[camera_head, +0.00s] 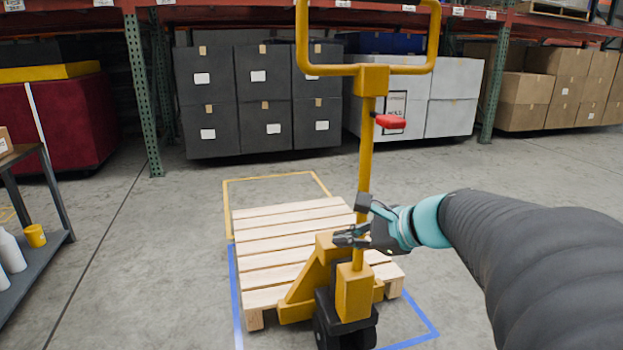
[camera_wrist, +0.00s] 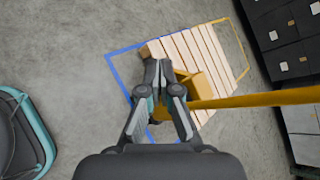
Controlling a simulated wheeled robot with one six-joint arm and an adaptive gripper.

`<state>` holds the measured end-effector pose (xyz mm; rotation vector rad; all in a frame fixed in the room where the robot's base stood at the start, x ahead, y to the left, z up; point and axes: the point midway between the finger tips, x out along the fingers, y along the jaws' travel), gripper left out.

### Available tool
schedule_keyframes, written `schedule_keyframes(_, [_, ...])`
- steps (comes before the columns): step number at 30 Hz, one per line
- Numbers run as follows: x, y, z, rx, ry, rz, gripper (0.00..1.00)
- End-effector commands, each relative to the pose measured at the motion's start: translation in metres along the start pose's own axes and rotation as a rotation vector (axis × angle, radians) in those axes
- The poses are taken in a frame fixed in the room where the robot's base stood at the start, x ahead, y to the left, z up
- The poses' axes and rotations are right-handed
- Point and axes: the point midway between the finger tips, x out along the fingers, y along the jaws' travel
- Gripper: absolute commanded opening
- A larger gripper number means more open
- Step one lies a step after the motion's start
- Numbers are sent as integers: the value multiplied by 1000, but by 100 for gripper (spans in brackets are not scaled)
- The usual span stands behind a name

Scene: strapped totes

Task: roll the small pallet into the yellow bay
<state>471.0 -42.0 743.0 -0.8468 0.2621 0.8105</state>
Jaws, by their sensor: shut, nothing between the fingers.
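The small wooden pallet (camera_head: 290,232) sits on the yellow pallet jack (camera_head: 353,290). It lies across the blue-taped bay (camera_head: 236,290) at the near side and the yellow-taped bay (camera_head: 270,177) at the far side. The jack's upright post ends in a looped handle (camera_head: 367,70) with a red lever (camera_head: 391,121). My gripper (camera_head: 348,237) is shut and empty beside the lower post; I cannot tell if it touches. In the wrist view, my gripper (camera_wrist: 158,68) shows over the jack body (camera_wrist: 188,84), with the pallet (camera_wrist: 190,50) beyond.
Dark stacked totes (camera_head: 262,100) and grey totes (camera_head: 455,95) stand under a rack behind the bays. A cart (camera_head: 45,262) with white bottles and a yellow cup (camera_head: 35,236) is at the left. Bare concrete floor lies between.

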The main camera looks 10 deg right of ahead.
Motion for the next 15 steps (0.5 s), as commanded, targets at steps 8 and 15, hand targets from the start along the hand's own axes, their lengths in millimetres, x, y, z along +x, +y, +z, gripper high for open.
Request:
schedule_keyframes(8, [-47, -116, -92, 615, -252, -396, 0])
schedule_keyframes(15, [-78, -150, -125, 783, -368, -528, 0])
